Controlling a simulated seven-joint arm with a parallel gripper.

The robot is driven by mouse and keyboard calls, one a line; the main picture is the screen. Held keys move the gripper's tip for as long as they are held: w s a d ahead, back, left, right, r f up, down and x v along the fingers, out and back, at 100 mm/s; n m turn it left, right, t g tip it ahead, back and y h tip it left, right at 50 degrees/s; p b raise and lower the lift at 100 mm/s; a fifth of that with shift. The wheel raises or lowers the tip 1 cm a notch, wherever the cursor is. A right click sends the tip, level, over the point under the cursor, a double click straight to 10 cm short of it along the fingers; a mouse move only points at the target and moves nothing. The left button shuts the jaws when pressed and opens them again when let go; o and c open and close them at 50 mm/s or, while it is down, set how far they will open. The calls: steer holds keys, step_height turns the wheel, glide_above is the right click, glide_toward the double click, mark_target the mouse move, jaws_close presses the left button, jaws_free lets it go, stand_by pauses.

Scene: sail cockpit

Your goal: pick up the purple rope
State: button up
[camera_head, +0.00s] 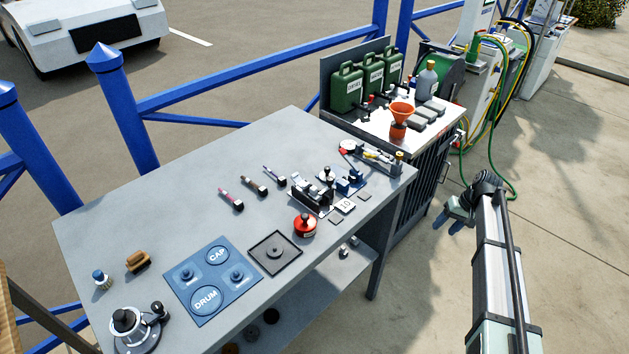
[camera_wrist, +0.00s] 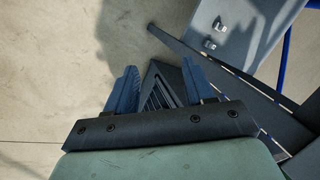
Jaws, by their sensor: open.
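I cannot make out a clear purple rope in either view. Three small slim items with dark ends lie in a row on the grey table (camera_head: 130,195) in the head view. The nearest-left one is a pinkish item (camera_head: 228,196), too small to identify. Beside it are a brownish item (camera_head: 252,184) and a greyish item (camera_head: 272,174). My gripper (camera_head: 455,217) is off the table's right side, over the concrete floor. In the wrist view my gripper (camera_wrist: 162,86) has its two blue fingers apart, with nothing held between them.
A blue panel (camera_head: 211,282) marked DRUM and CAP, a black tray (camera_head: 285,265), a red round part (camera_head: 305,225) and metal devices (camera_head: 313,196) sit on the table. Green cans (camera_head: 346,88) and an orange funnel (camera_head: 401,112) stand on a side cabinet. A blue railing (camera_head: 260,78) runs behind.

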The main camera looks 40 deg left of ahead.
steer(key=w+a+r+n+y, duration=0.15)
steer(key=w+a+r, duration=0.25)
steer(key=a+r, duration=0.9)
step_height(320, 180, up, 17)
steer(key=n+t+h, duration=0.2)
steer(key=n+h, duration=0.3)
steer(key=n, duration=0.4)
glide_above(281, 178)
steer(key=shift+m+y, duration=0.25)
step_height(281, 178, down, 14)
steer(key=shift+w+r, duration=0.1)
jaws_close()
